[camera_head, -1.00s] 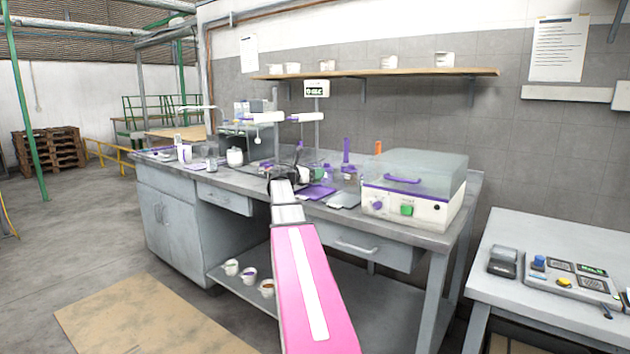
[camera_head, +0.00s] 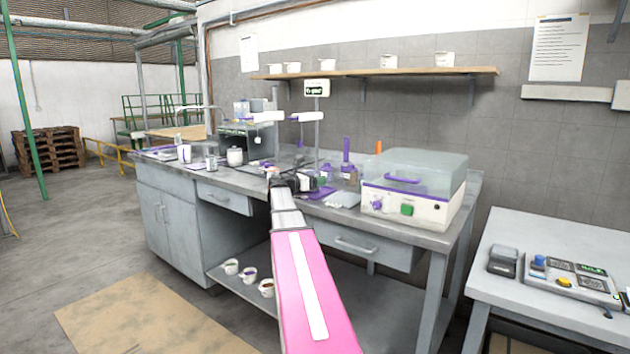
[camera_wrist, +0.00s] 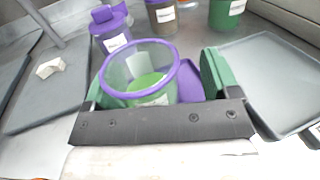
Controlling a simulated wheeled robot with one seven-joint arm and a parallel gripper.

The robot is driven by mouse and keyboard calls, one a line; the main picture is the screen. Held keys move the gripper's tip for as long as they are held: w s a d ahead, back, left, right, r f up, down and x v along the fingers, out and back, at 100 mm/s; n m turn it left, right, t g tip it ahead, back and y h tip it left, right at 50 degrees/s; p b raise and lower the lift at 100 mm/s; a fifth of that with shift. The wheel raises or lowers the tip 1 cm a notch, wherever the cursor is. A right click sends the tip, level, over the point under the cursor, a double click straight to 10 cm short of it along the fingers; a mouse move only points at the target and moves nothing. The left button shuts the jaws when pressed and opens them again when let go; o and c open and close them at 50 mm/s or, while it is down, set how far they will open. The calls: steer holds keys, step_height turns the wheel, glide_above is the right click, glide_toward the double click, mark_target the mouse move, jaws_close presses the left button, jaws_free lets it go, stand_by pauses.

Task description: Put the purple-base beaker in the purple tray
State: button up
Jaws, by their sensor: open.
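A clear beaker with a purple rim (camera_wrist: 112,72) and a white label stands between the fingers of my gripper (camera_wrist: 160,82) in the wrist view. Green shows through its lower part; its base is hidden by the gripper's dark crossbar. The fingers have green pads, one on each side of the beaker, and are open.
A grey tray (camera_wrist: 270,75) lies at right and another grey tray (camera_wrist: 45,95) with a white piece at left. Purple-capped (camera_wrist: 110,28), brown (camera_wrist: 160,15) and green (camera_wrist: 227,12) containers stand behind. A clear-lidded machine (camera_head: 415,185) is right on the bench.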

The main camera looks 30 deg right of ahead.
steer(key=a, duration=0.8)
steer(key=s+a, duration=0.1)
steer(key=a, duration=0.3)
steer(key=shift+a, duration=0.1)
stand_by(0.4)
